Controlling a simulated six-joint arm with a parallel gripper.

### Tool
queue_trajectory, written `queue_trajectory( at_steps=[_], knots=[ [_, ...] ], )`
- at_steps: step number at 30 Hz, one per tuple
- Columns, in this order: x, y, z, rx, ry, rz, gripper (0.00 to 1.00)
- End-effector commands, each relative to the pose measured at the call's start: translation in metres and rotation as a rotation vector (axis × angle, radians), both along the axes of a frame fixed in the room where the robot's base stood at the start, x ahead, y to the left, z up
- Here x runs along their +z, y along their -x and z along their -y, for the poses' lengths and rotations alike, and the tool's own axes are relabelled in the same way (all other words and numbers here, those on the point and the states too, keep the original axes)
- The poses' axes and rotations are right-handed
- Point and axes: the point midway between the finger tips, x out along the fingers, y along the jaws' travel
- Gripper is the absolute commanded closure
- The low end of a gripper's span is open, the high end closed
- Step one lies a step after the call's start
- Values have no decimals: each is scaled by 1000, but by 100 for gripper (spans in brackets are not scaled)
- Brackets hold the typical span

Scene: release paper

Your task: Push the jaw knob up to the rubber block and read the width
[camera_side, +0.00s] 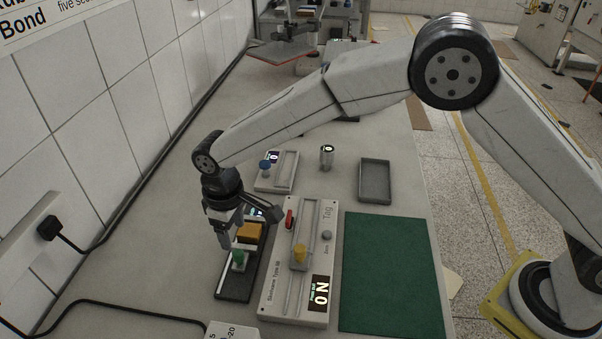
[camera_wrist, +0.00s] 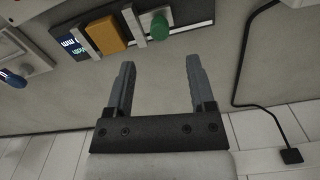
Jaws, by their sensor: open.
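The width gauge is a dark strip (camera_side: 236,290) with a green jaw knob (camera_side: 238,257), an orange rubber block (camera_side: 249,232) and a small lit display (camera_side: 257,212). In the wrist view, the green knob (camera_wrist: 159,27) sits beside a grey jaw (camera_wrist: 133,24), with the orange block (camera_wrist: 106,35) and display (camera_wrist: 73,45) to its left.
Beyond are a green mat (camera_side: 390,270), a grey tray (camera_side: 375,180), a metal cylinder (camera_side: 327,157) and a blue-knobbed device (camera_side: 277,176). Black cables lie near the wall.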

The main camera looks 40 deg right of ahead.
Motion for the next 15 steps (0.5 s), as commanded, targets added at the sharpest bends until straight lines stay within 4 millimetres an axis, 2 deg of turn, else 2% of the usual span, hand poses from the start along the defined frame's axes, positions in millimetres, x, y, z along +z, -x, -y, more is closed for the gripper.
queue_trajectory(
  at_steps=[15],
  knots=[
    [-58, 0, 0, -1, 1, -2, 30]
  ],
)
